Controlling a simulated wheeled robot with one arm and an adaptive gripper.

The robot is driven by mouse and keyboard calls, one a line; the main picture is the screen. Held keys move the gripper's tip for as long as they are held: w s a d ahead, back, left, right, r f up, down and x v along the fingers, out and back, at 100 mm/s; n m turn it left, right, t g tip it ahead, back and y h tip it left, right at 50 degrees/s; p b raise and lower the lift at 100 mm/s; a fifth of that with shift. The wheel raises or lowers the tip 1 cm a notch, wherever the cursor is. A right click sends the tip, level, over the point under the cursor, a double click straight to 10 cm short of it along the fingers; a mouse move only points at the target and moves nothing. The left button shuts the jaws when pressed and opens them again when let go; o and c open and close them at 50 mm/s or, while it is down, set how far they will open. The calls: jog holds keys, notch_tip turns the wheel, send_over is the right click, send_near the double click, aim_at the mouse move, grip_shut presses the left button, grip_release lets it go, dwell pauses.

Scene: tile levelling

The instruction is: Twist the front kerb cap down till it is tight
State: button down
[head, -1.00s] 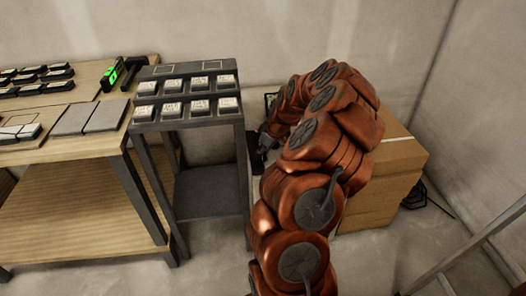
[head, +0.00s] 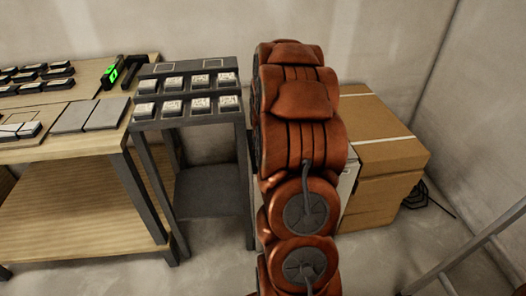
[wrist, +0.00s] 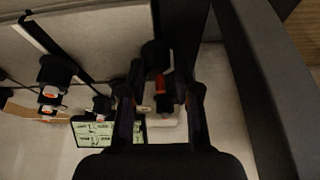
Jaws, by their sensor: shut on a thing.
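In the wrist view, my gripper (wrist: 163,98) has its two dark fingers on either side of a dark cap with a red-orange band (wrist: 161,84). It is shut on this cap, which I take to be the front kerb cap. The cap's lower part and its threads are hard to make out in the shadow. Other dark caps with orange marks (wrist: 54,72) stand to the left, along the gap between pale grey tiles (wrist: 95,38). In the head view, my arm hides the gripper and the cap.
A pale green card or screen with drawings (wrist: 95,133) lies left of the fingers. A dark beam (wrist: 262,85) runs down the right. In the head view, a dark rack (head: 190,120) holds several small labelled boxes, beside a wooden bench (head: 70,155). Cardboard boxes (head: 385,150) stand right.

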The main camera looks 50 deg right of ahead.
jog(key=shift+r+m, duration=0.1)
jog(key=shift+m, duration=0.5)
jog(key=shift+w+h, duration=0.1)
jog(key=shift+h, duration=0.2)
jog(key=c, duration=0.8)
grip_release()
jog(key=v, duration=1.2)
jog(key=shift+w, duration=0.2)
